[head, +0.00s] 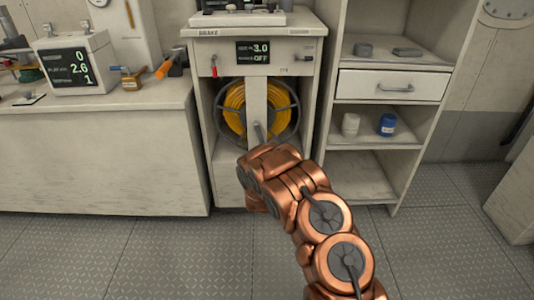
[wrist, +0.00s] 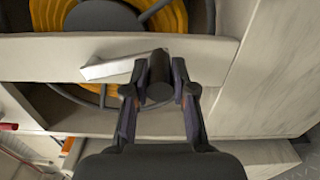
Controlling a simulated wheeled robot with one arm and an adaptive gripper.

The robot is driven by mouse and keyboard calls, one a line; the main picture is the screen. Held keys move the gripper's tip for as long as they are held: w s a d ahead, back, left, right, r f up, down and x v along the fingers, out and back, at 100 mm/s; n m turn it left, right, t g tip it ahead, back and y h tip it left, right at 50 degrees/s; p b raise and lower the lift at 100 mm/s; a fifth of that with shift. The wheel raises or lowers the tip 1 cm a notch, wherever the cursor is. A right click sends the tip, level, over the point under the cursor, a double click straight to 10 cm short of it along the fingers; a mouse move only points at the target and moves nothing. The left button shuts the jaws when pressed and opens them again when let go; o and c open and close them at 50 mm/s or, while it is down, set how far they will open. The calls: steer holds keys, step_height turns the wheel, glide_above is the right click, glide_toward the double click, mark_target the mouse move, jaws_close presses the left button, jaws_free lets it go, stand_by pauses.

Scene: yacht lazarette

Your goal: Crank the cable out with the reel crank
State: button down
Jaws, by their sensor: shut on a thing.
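The reel holds yellow cable (head: 236,101) wound inside an open cabinet bay, behind a pale upright post (head: 257,98). The yellow cable also shows in the wrist view (wrist: 54,12). A pale crank arm (wrist: 105,66) reaches across in the wrist view to a dark round handle (wrist: 160,72). My gripper (wrist: 160,94) is shut on that crank handle, one finger on each side. In the head view my arm hides the gripper and most of the crank. A display (head: 261,53) above the reel reads 3.0 and OFF. A red lever (head: 214,68) is at its left.
A counter (head: 100,105) with a small display box (head: 78,62) and tools stands to the left. Shelves with a drawer (head: 391,86), a white cup (head: 350,124) and a blue jar (head: 387,124) stand to the right. The floor (head: 440,245) in front is clear.

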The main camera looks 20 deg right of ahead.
steer(key=c, duration=0.9)
jaws_free()
steer(key=shift+c, duration=0.2)
steer(key=shift+s, duration=0.1)
steer(key=v, duration=1.1)
steer(key=shift+s+a, duration=0.15)
steer(key=shift+s, duration=0.2)
